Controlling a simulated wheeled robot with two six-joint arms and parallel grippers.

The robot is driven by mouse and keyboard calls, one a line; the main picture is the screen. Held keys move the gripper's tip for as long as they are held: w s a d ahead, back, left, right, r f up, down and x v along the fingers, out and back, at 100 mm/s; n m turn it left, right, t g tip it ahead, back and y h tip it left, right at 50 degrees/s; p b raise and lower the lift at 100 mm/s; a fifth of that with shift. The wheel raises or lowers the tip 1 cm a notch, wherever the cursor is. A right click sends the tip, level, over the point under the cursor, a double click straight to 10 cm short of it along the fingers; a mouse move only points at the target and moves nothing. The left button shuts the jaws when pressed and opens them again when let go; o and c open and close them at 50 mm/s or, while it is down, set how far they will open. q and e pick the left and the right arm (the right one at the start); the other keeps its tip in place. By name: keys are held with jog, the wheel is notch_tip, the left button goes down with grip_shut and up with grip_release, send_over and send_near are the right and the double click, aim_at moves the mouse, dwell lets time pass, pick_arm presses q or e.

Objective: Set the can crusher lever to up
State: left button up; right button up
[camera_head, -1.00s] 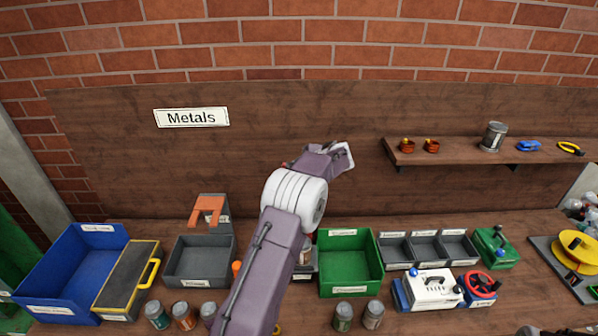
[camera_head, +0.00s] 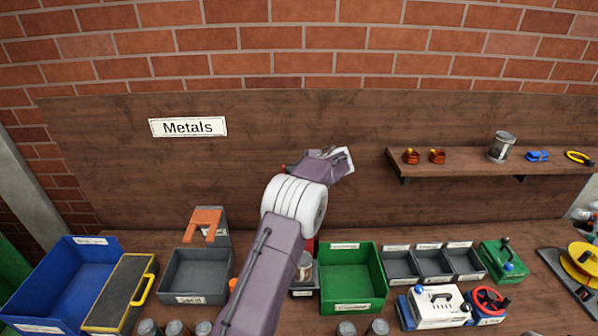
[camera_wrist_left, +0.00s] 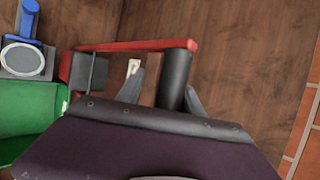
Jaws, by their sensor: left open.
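The can crusher is mostly hidden behind my left arm in the head view; a metal can (camera_head: 304,266) shows beside the arm there. In the left wrist view a red lever arm (camera_wrist_left: 130,46) runs across and ends in a black cylindrical grip (camera_wrist_left: 176,76). My left gripper (camera_wrist_left: 163,92) is open, with a finger on either side of the grip; whether they touch it I cannot tell. In the head view the left gripper (camera_head: 343,162) is high above the bench, in front of the wooden board. My right gripper is not in view.
A green bin (camera_head: 383,272) stands right of my left arm, and a grey bin (camera_head: 226,275) stands to its left. A blue bin (camera_head: 30,290) is at far left. A wall shelf (camera_head: 450,172) with small items is to the right of the left gripper.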

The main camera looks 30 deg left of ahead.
pick_arm(q)
jog(key=b+v, duration=0.2)
jog(key=v, duration=0.6)
jog(key=shift+r+b, duration=0.15)
jog(key=shift+b, duration=0.2)
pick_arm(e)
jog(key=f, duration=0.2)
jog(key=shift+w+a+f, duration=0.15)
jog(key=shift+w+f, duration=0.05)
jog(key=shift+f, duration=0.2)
pick_arm(q)
jog(key=shift+w, duration=0.15)
jog(key=shift+d, duration=0.15)
